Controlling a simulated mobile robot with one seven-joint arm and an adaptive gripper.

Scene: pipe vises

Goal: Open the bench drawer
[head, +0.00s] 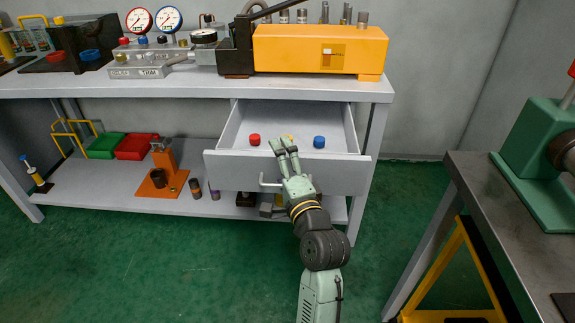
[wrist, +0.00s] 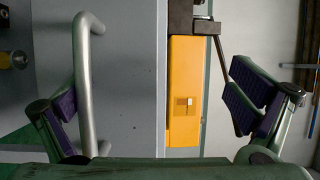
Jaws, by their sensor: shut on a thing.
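The bench drawer (head: 232,172) is out from under the bench top, with its inside showing. Its grey front also shows in the wrist view (wrist: 130,70). The bar handle (head: 264,181) is on the drawer front, partly hidden by my gripper (head: 283,150). In the wrist view the handle (wrist: 84,80) runs up the left side, close beside the left finger pad. My gripper (wrist: 160,105) is at the drawer front with the handle between its fingers. The fingers look spread in the wrist view, and the exact contact is hard to see.
A red cap (head: 254,140) and a blue cap (head: 319,142) lie in the drawer. The bench top (head: 200,85) carries an orange machine (head: 320,50) and gauges. An orange stand (head: 165,175) is on the lower shelf. A second table (head: 500,210) stands at right. The green floor in front is clear.

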